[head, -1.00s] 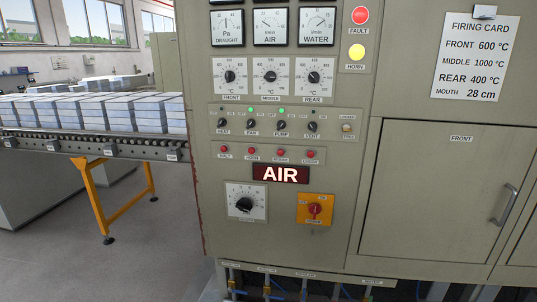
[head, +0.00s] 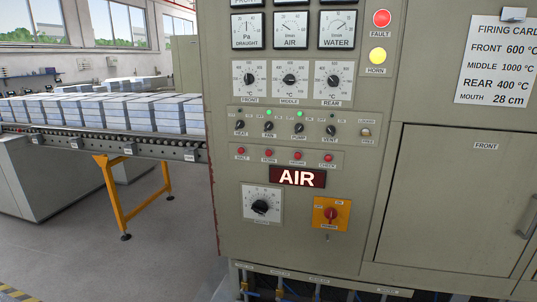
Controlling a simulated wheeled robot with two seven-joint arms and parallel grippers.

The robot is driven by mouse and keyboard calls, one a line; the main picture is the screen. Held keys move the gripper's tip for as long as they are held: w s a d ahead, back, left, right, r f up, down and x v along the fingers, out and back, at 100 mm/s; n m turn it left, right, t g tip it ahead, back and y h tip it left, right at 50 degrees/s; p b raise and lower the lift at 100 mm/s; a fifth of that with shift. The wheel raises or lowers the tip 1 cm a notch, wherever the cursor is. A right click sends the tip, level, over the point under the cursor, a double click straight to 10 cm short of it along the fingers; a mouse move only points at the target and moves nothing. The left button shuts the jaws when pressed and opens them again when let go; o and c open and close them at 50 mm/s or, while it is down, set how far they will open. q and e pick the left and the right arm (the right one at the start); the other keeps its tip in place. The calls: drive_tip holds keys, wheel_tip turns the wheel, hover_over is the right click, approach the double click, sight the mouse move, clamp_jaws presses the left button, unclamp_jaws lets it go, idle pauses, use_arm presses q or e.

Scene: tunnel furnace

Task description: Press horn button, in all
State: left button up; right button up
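A round yellow light or button (head: 377,56) with the label HORN under it sits on the upper right of the grey-green control panel (head: 230,185). A red round one (head: 381,18) labelled FAULT is above it. A row of small red buttons (head: 269,153) runs across the panel above a lit AIR sign (head: 297,177); their labels are small and hard to read. Neither of my grippers is in view.
Three temperature dials (head: 290,80), small switches, a black knob (head: 260,206) and a red rotary switch on a yellow plate (head: 331,214) share the panel. A conveyor (head: 130,145) with pale blocks stands left. A closed door (head: 450,200) is right.

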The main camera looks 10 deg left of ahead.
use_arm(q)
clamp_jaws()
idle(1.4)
